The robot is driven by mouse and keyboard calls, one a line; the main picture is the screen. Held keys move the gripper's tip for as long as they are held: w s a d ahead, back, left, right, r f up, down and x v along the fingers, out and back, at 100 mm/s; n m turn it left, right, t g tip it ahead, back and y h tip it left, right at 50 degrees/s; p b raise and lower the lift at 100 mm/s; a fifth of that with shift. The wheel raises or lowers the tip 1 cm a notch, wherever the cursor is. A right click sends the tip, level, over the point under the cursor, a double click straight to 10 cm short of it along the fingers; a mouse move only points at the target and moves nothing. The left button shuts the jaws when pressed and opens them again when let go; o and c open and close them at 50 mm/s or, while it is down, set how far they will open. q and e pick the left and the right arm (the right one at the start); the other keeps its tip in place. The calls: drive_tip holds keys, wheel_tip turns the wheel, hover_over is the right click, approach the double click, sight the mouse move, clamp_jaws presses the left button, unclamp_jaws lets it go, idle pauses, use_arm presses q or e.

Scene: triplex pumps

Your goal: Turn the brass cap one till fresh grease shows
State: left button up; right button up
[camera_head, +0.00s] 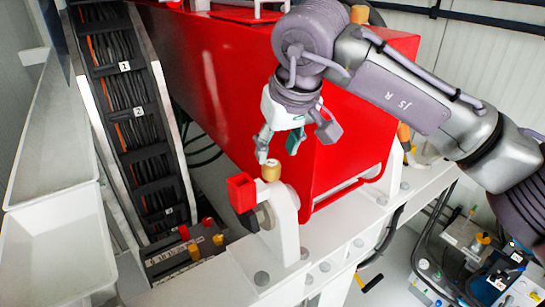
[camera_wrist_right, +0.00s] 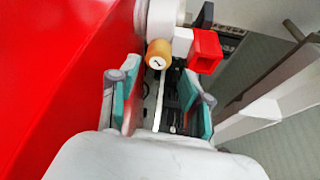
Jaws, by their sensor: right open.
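A small brass cap (camera_head: 270,170) stands on a white bracket (camera_head: 284,220) at the front left corner of the big red housing, in the head view. It also shows in the right wrist view (camera_wrist_right: 158,54), with a dark mark on its end face. My right gripper (camera_head: 278,156) is open and empty, just above the brass cap in the head view, and its fingers also show in the wrist view (camera_wrist_right: 162,100). The cap appears beyond the fingertips, and I cannot tell the exact gap. No grease can be made out. My left gripper is not in view.
A red block (camera_head: 242,192) sits right beside the cap. The red housing (camera_head: 225,75) rises close behind the gripper. A cable ladder (camera_head: 130,110) and white trays (camera_head: 50,190) are at left. Yellow and red fittings (camera_head: 195,250) lie below.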

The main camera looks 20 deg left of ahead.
sight(273, 164)
drive_tip(key=p+x, duration=0.1)
drive_tip(key=x, duration=0.3)
drive_tip(key=shift+w+f, duration=0.2)
drive_tip(key=shift+w, duration=0.05)
drive_tip(key=shift+a+f, duration=0.25)
drive_tip(key=shift+f, duration=0.25)
drive_tip(key=shift+w+f, duration=0.15)
drive_tip(key=shift+f, duration=0.05)
drive_tip(key=c, duration=0.9)
